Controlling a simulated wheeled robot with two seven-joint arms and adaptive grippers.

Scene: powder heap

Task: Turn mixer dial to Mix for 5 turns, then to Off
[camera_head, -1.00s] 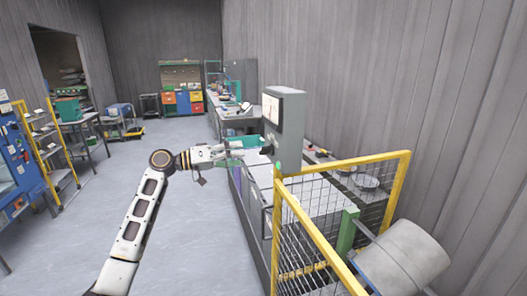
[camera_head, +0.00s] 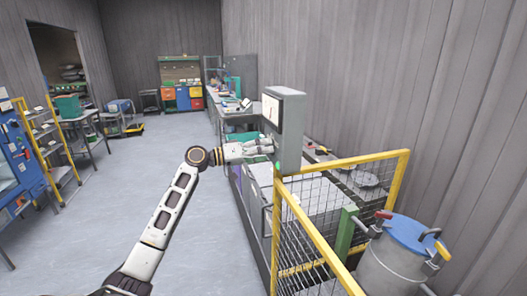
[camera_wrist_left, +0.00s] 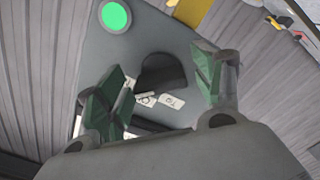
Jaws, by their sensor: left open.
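The grey control box (camera_head: 289,130) with a clock-like gauge (camera_head: 271,109) stands by the yellow fence. The black mixer dial (camera_wrist_left: 163,74) shows in the left wrist view, with small white labels (camera_wrist_left: 172,102) beside it; I cannot read them. My left gripper (camera_head: 268,144) is at the box's face. In the left wrist view my gripper (camera_wrist_left: 160,80) is open, its green-padded fingers on either side of the dial, not visibly closed on it. The mixer drum (camera_head: 392,270), pale with a blue lid (camera_head: 407,232), stands nearly upright behind the fence. My right gripper is not in view.
A lit green lamp (camera_wrist_left: 115,17) sits on the box near the dial. The yellow mesh fence (camera_head: 310,235) guards the drum. A workbench (camera_head: 236,118) runs along the wall behind the box.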

